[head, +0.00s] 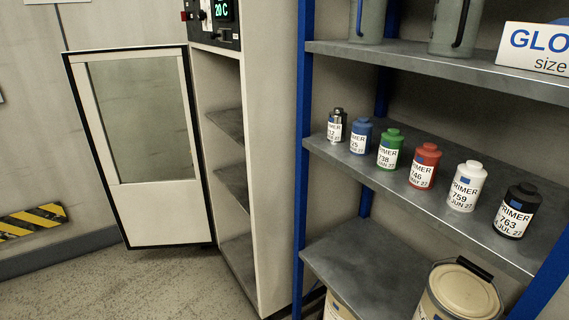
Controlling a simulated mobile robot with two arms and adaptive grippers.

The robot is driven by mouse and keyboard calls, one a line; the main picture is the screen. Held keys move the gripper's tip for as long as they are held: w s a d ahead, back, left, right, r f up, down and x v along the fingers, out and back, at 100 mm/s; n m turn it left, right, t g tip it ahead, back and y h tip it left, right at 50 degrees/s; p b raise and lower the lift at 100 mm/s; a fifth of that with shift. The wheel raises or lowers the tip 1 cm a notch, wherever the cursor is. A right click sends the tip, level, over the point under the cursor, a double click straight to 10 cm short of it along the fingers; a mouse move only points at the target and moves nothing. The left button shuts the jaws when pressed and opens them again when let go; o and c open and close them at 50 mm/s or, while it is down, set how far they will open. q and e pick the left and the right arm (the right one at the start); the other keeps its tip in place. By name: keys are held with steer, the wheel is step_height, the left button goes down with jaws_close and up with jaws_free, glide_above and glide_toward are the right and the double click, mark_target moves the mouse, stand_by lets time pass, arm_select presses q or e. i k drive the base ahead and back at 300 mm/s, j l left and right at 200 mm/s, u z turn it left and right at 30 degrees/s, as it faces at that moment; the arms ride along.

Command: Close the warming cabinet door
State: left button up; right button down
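The warming cabinet (271,170) stands left of the blue-framed rack, with a control panel (213,22) on top that reads 20 C. Its door (160,212) is white with a black edge and a glass window (143,120). The door stands wide open, swung out to the left of the cabinet. Inner shelves (229,123) show through the opening and look empty where visible. Neither of my grippers is in the head view.
The rack's middle shelf (440,212) holds several primer bottles, among them a red one (424,166). A glove box (535,45) sits above and a lidded bucket (457,292) below. A striped black-yellow marking (32,221) is on the left wall. Floor (130,285) before the door is clear.

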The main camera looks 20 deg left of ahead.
mark_target(166, 213)
steer(key=j, duration=0.75)
steer(key=i+j+u, duration=0.1)
steer(key=j, duration=0.6)
steer(key=i+j, duration=0.15)
steer(key=j, duration=0.2)
steer(key=i+j+u, duration=0.1)
steer(key=j, duration=0.2)
steer(key=i+j, duration=0.15)
steer(key=j, duration=0.2)
